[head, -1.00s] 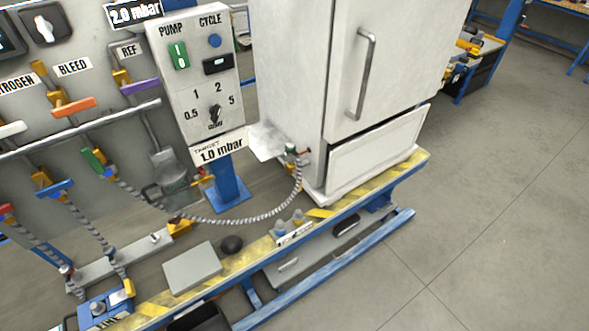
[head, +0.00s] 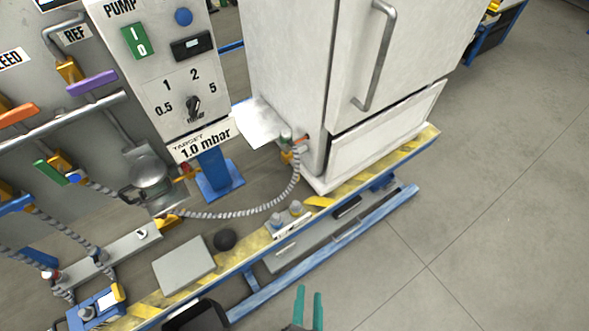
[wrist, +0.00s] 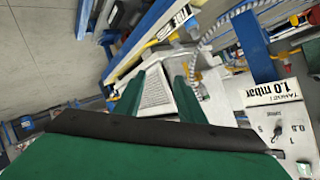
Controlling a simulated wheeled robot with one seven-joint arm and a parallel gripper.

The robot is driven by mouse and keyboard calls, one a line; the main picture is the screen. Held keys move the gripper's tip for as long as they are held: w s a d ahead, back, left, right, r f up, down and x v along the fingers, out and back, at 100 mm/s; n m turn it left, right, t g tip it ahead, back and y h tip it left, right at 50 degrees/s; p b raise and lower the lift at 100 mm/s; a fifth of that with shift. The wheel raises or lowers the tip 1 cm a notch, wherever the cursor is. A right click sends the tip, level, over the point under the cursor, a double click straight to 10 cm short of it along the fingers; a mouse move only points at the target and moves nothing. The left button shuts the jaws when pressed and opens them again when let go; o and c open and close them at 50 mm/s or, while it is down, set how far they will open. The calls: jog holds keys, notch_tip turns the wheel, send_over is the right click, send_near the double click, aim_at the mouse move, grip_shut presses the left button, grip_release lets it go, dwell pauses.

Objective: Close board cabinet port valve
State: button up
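The cabinet (head: 290,80) is a tall, pale, fridge-like unit with a bar handle, in the upper middle of the head view. My gripper (head: 309,292) shows at the bottom of the head view, well below and in front of the valve. Its two green fingers are apart and empty. In the wrist view, the fingers (wrist: 160,80) are also spread; the valve is not clear there.
A control panel (head: 160,75) with a "1.0 mbar" label stands left of the cabinet. A yellow-striped platform edge (head: 240,258) runs in front, carrying a grey box (head: 184,264) and a black knob (head: 224,239). Open floor (head: 480,230) lies to the right.

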jog(key=w+d+f+m+g+y, duration=0.1)
jog(key=w+f+m+g, duration=0.1)
jog(key=w+f+m, duration=0.65)
jog(key=m+t+y, duration=0.3)
jog(key=m+y, duration=0.7)
jog(key=m, duration=0.3)
send_near(298, 174)
jog(key=x, duration=1)
jog(key=shift+w+a+r, duration=0.1)
jog(key=shift+w+a, duration=0.1)
jog(key=shift+a, duration=0.05)
grip_shut()
